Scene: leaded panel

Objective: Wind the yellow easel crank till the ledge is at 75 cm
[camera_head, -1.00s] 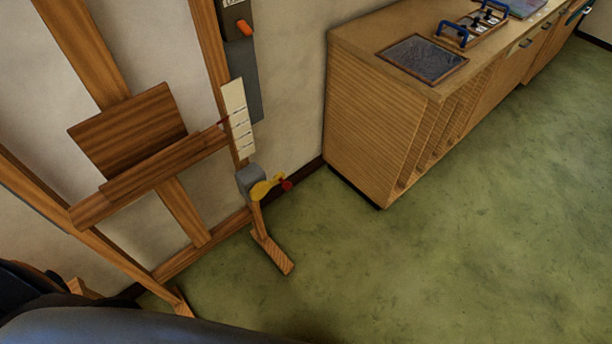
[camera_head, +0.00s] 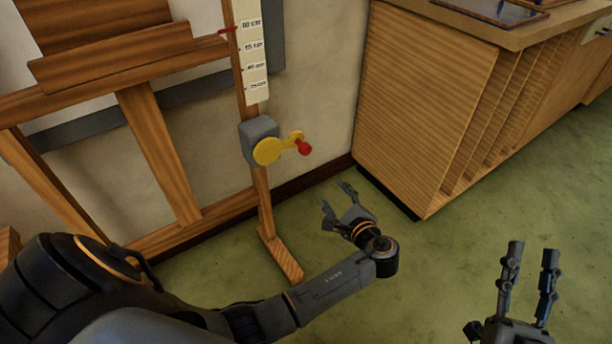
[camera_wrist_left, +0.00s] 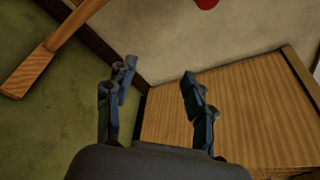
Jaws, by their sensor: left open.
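The yellow crank (camera_head: 267,151) sits on a grey box on the easel's right post, its arm pointing right to a red knob (camera_head: 304,147). The wooden ledge (camera_head: 110,58) spans the easel at upper left. A red pointer (camera_head: 227,31) at its right end meets the white scale (camera_head: 256,60) near the topmost label in view; the small figures are hard to read. My left gripper (camera_head: 336,196) is open and empty, below and right of the knob, apart from it. The knob also shows at the left wrist view's top edge (camera_wrist_left: 207,3). My right gripper (camera_head: 532,250) is open and empty at lower right.
A wooden cabinet (camera_head: 425,95) stands right of the easel, close behind my left gripper. The easel's foot (camera_head: 282,256) reaches forward on the green floor, near my left forearm. Open floor (camera_head: 440,255) lies between my two grippers.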

